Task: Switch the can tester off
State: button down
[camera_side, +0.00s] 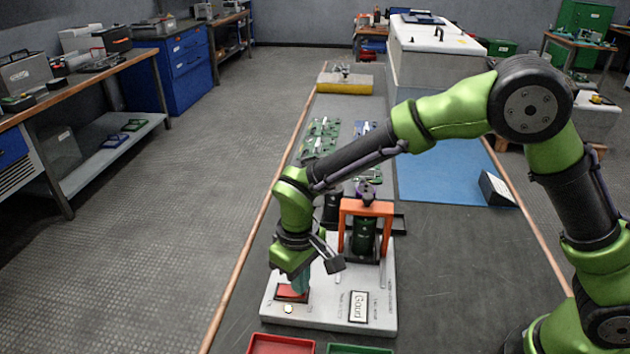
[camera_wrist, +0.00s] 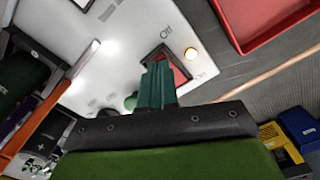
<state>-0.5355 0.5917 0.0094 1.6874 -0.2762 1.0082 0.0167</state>
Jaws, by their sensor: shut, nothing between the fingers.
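The can tester (camera_side: 328,303) is a pale plate on the bench with an orange frame (camera_side: 367,207) around a dark can (camera_side: 363,236). Its red rocker switch (camera_side: 291,294) sits at the front left corner; it also shows in the wrist view (camera_wrist: 181,74), between the printed words Off and On. A small round lamp (camera_wrist: 191,53) beside the switch glows warm. My gripper (camera_side: 301,284) points down at the switch, its teal fingers (camera_wrist: 157,84) shut and empty. The fingertips overlap part of the switch; I cannot tell whether they touch it. The rocker's tilt is unclear.
A red tray (camera_side: 281,345) and a green tray (camera_side: 358,349) lie just in front of the tester. A "Good" label (camera_side: 359,306) is on the plate. Green circuit boards (camera_side: 320,137) lie behind. The bench right of the tester is clear.

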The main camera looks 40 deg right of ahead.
jog(key=shift+f, duration=0.3)
jog(key=shift+r, duration=3.55)
jog(key=shift+s+f, duration=0.1)
jog(key=shift+f, duration=0.15)
jog(key=s+d+r+m+t+y, duration=0.1)
jog(key=s+d+r+m+t, duration=0.2)
jog(key=s+d+r, duration=0.4)
jog(key=s+d+r+m+t+y, duration=0.1)
jog(key=s+d+r+m+t, duration=0.3)
jog(key=d, duration=0.9)
jog(key=s+r, duration=0.2)
jog(key=s, duration=0.1)
jog(key=shift+s+r, duration=0.35)
jog(key=shift+r, duration=0.05)
